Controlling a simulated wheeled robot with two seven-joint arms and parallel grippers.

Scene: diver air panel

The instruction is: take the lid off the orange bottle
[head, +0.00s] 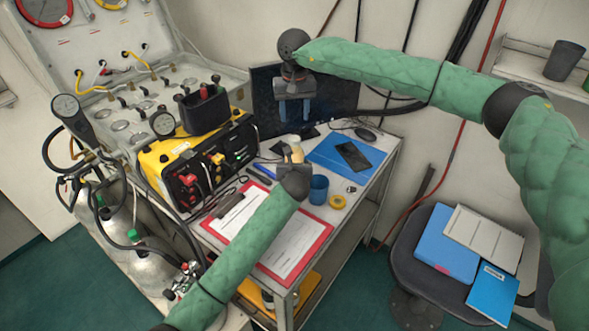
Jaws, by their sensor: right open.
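A small bottle with a pale top (293,140) and a tan-orange body (298,156) stands at the middle of the cart top, partly hidden by my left gripper. My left gripper (289,157) is at the bottle, reaching in from the front; its fingers are too small and covered to tell whether they grip it. My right gripper (295,113) is open and empty, pointing down above the bottle, with its fingers apart from the pale top.
A blue mug (318,190) and a yellow tape roll (337,201) stand right of my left gripper. A blue folder with a dark phone (353,155) lies behind them. The yellow power unit (190,170) is left; a dark monitor (335,90) stands behind.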

